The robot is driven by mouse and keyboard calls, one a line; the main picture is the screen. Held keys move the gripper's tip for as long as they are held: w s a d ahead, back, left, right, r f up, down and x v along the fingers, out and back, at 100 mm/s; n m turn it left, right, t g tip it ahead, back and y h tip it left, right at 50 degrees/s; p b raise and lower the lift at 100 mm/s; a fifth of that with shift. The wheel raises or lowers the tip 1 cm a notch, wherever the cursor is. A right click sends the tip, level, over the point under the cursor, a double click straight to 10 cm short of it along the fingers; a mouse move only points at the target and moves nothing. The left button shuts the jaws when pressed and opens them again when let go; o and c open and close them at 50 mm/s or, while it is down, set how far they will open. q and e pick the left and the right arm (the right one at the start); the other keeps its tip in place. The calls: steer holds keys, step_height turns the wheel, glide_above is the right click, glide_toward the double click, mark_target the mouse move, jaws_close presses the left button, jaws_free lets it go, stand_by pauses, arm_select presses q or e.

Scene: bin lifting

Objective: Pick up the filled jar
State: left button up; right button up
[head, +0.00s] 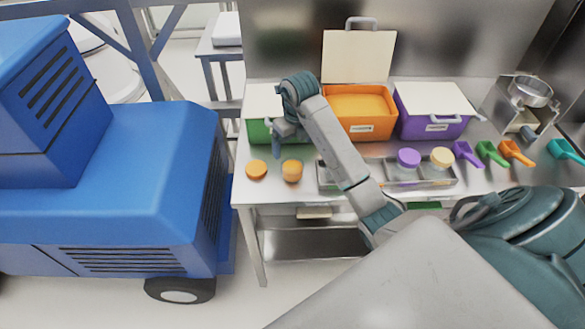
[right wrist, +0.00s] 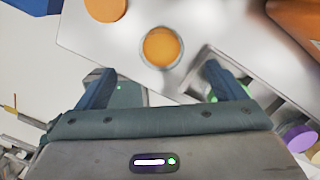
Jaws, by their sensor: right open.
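The filled jar (head: 292,172), with orange contents, stands on the steel table toward its front left. In the right wrist view the jar (right wrist: 161,47) shows from above, beyond the fingertips and roughly centred between them. An orange disc like a lid (head: 256,169) lies left of the jar; it also shows in the right wrist view (right wrist: 105,8). My right gripper (head: 277,153) is above the table near the jar, pointing down. In the right wrist view its fingers (right wrist: 161,82) are spread apart with nothing between them. My left gripper is out of view.
A grey tray (head: 328,185) with purple-lidded and yellow-lidded jars is right of the filled jar. Green (head: 258,130), orange (head: 370,130) and purple (head: 425,130) bins stand behind. Several colored scoops (head: 490,153) lie at right. A blue vehicle-like machine (head: 130,170) is at left.

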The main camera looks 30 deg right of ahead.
mark_target(293, 160)
steer(key=shift+f+b, duration=0.35)
steer(key=shift+f, duration=0.2)
step_height(293, 160, down, 2)
steer(key=shift+w+f+b, duration=0.1)
steer(key=shift+b, duration=0.95)
steer(key=shift+w+f, duration=0.15)
steer(key=shift+f, duration=1)
steer(key=shift+f+p, duration=0.25)
steer(key=shift+p, duration=0.35)
step_height(293, 160, down, 3)
steer(key=shift+f+p, duration=0.2)
steer(key=shift+p, duration=0.8)
steer(key=shift+w+f, duration=0.15)
steer(key=shift+f, duration=0.5)
steer(key=c, duration=1.3)
steer(key=shift+d+r, duration=0.1)
